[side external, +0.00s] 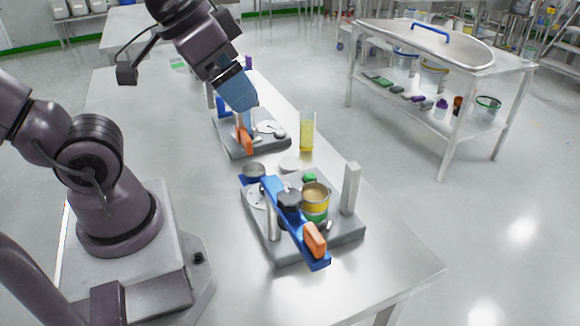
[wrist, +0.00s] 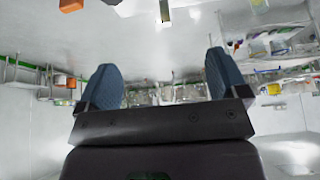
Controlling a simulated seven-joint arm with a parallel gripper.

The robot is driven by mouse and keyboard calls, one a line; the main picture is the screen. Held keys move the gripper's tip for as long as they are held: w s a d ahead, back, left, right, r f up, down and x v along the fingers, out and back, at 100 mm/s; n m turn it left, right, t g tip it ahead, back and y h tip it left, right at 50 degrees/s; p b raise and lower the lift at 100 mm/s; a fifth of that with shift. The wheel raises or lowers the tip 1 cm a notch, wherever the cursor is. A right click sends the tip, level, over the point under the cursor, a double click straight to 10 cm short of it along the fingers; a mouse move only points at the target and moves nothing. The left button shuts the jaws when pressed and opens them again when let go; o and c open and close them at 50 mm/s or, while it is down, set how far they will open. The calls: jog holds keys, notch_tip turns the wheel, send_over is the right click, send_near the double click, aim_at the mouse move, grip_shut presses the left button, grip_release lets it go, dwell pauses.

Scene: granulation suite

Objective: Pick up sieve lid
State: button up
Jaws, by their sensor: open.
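My gripper (side external: 240,92) is open, with blue fingers; it is above the farther grey station, clear of the nearer one. In the wrist view both fingers (wrist: 162,72) stand wide apart with nothing between them. A flat pale disc (side external: 290,164) lies on the table between the two stations, and a round grey metal piece (side external: 254,170) is at the nearer station's back left corner. I cannot tell which of these is the sieve lid. A yellow and green banded sieve cup (side external: 315,198) with tan contents stands on the nearer station.
The nearer station (side external: 345,232) has a blue lever arm (side external: 282,208) with an orange grip and an upright post (side external: 350,187). The farther station (side external: 255,147) has an orange-tipped lever. A yellow-filled clear beaker (side external: 307,130) stands beside it. The table's front right is bare.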

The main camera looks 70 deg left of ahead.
jog(key=n+g+y, duration=0.6)
jog(key=n, duration=1.2)
send_near(290, 163)
jog(key=x, duration=0.9)
jog(key=shift+a+f, duration=0.1)
jog(key=shift+f, duration=0.15)
jog(key=c, duration=1)
